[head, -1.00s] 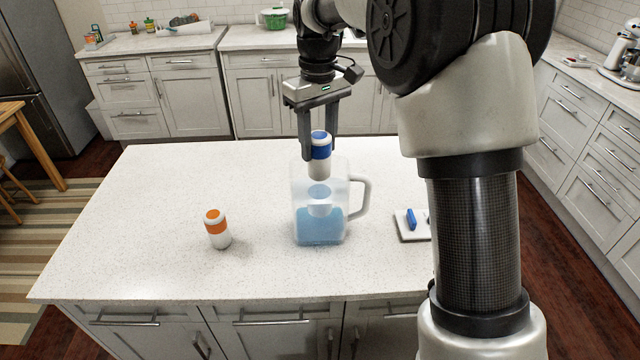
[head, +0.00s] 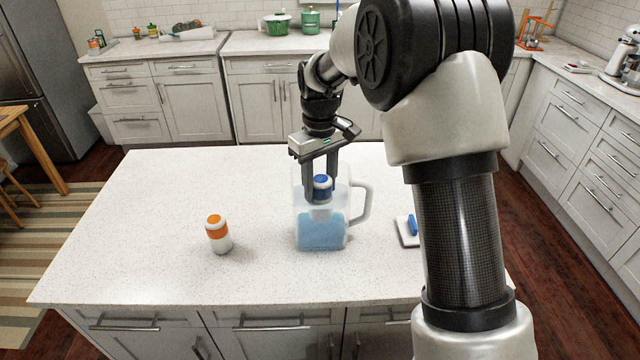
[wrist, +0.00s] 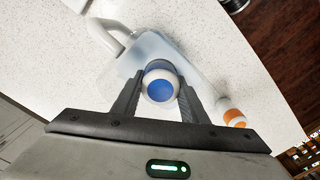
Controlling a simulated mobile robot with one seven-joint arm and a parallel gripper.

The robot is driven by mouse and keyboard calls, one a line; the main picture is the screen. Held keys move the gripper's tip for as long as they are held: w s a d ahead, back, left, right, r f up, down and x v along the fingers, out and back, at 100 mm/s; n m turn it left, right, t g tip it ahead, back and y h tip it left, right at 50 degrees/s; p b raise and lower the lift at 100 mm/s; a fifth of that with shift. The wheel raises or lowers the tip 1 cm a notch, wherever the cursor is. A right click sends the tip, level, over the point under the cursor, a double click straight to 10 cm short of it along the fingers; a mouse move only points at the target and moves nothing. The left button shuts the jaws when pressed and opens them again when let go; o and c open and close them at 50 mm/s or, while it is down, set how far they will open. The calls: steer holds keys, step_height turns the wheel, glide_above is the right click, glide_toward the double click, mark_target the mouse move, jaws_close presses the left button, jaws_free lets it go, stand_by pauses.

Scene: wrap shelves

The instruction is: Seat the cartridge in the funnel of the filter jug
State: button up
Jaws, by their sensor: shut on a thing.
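The cartridge, white with a blue band and blue cap (head: 322,184), is upright at the mouth of the filter jug, its lower part inside. It also shows in the wrist view (wrist: 160,84). My gripper (head: 322,190) is shut on it, one finger on each side. The clear filter jug (head: 341,218) stands on the counter, with blue water in its lower half and a handle on the right. The funnel inside is mostly hidden by the cartridge and the jug wall, so I cannot tell whether the cartridge touches its bottom.
A white cartridge with an orange band and cap (head: 218,234) stands on the counter left of the jug. A small white tray (head: 405,236) with a blue item (head: 412,224) lies to the right, partly behind my arm. The counter's left side (head: 130,230) is clear.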

steer(key=shift+f, duration=0.2)
steer(key=o, duration=1.1)
steer(key=shift+r, duration=0.15)
step_height(320, 180, up, 12)
steer(key=s+d+r+m+t, duration=0.1)
steer(key=s+d+r+m, duration=0.2)
steer(key=s, duration=0.4)
steer(key=s+d+r+t, duration=0.2)
steer(key=s+d+r, duration=0.2)
steer(key=s+r, duration=0.15)
steer(key=s+d+f+m+t, duration=0.1)
steer(key=s, duration=0.4)
steer(key=s+d+f+m, duration=0.1)
steer(key=s+d+f, duration=0.1)
steer(key=s, duration=0.3)
steer(key=s+d+f+m+t, duration=0.1)
steer(key=s, duration=0.4)
steer(key=shift+s+d+f+m+t, duration=0.15)
steer(key=shift+s+f+m+t, duration=0.15)
steer(key=shift+m, duration=0.1)
